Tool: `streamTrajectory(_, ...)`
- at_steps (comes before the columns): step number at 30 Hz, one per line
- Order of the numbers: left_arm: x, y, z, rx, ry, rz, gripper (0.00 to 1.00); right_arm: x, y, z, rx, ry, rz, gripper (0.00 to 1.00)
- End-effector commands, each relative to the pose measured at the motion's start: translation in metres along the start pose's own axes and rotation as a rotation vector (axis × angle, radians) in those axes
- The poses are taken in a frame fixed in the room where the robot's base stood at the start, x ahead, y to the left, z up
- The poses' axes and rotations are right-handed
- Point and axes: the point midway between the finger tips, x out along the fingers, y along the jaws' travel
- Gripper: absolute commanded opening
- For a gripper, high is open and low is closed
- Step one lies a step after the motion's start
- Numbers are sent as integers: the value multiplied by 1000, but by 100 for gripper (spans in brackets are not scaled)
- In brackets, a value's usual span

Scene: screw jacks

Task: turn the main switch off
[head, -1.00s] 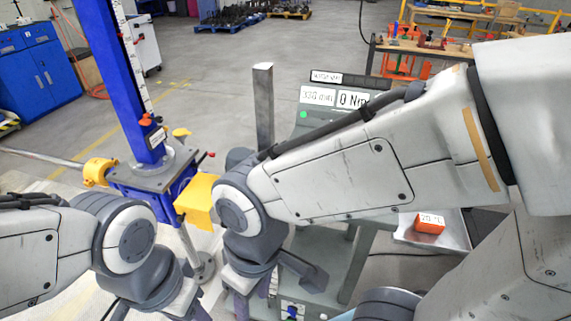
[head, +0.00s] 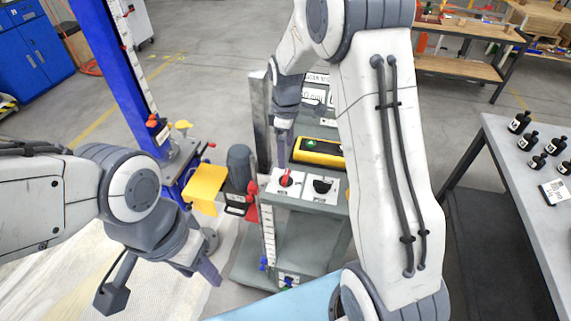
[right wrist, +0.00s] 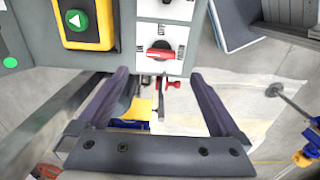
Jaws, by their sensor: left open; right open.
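The main switch appears to be the red rotary handle (head: 286,178) on a white plate on the grey machine's panel. In the right wrist view the red handle (right wrist: 159,54) lies across its plate, between and just beyond my fingertips; the label marks are too small to read. My right gripper (head: 282,158) is open and empty close to the red handle; in the right wrist view its spread fingers (right wrist: 160,75) flank the handle without visibly gripping it. My left gripper (head: 160,283) is open and empty at the lower left, away from the panel.
A black rotary switch (head: 322,186) sits right of the red one. A yellow box (head: 318,151) with a green button is behind them. A blue column (head: 115,70) and yellow plate (head: 205,186) stand left. A table with bottles (head: 520,185) is at right.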

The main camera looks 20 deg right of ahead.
Motion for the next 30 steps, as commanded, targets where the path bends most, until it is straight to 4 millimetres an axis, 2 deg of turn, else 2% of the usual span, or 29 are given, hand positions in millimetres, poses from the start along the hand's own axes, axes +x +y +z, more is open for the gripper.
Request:
streamTrajectory(9,-19,1,-1,3,0,0,50,56,-3,1,1,-4,-7,100)
streamTrajectory(15,-27,2,-1,5,0,0,50,85,-2,0,1,-2,-4,100)
streamTrajectory(21,-29,2,-2,6,0,0,50,96,-2,0,1,0,-1,100)
streamTrajectory(28,-29,2,-2,6,0,0,50,97,-2,0,2,0,-1,100)
streamTrajectory(30,-29,2,-2,6,0,0,50,97,-2,0,2,0,-1,73)
